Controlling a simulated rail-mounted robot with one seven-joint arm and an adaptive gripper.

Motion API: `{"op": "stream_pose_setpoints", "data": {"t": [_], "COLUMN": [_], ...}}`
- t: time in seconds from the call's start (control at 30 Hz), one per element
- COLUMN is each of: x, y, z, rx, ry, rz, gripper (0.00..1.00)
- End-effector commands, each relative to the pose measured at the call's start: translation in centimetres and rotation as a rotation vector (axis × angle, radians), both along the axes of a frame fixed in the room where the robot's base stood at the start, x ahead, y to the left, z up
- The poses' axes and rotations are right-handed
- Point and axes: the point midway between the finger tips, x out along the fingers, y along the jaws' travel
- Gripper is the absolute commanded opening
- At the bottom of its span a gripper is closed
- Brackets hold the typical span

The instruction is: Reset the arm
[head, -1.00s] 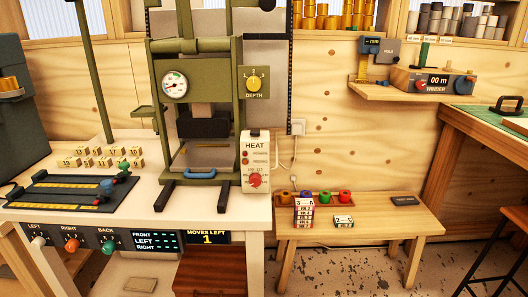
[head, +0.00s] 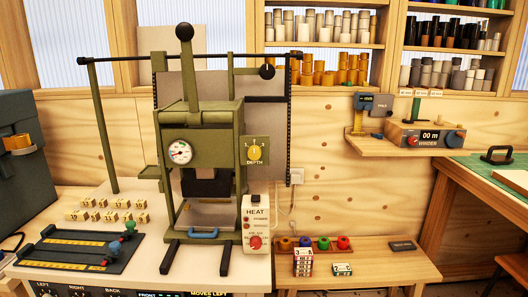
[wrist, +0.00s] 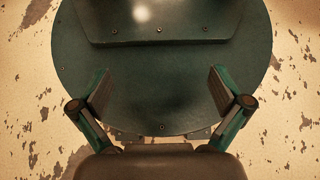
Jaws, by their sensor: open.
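My gripper (wrist: 160,92) shows only in the wrist view. Its two fingers are spread wide apart with nothing between them. Beneath it in that view is a round dark green plate (wrist: 160,65) with small screws, above a worn, speckled floor (wrist: 35,130). My arm and gripper do not show in the head view.
A green press (head: 200,140) with a heat box (head: 256,225) stands on the left bench. A winder (head: 428,136) sits on a wall shelf. Upper shelves (head: 320,48) hold many rolls.

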Motion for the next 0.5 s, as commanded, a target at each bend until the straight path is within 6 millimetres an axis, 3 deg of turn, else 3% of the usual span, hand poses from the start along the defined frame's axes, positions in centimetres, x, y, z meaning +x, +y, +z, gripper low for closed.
{"op": "stream_pose_setpoints", "data": {"t": [0.03,0.3,0.5], "x": [0.4,3.2,5.0], "y": [0.0,0.0,0.0], "z": [2.7,7.4,9.7], "rx": [-0.001,-0.004,-0.006], "ry": [-0.035,-0.226,-0.333], "rz": [-0.001,-0.003,-0.006], "gripper": [1.0,1.0,1.0]}}
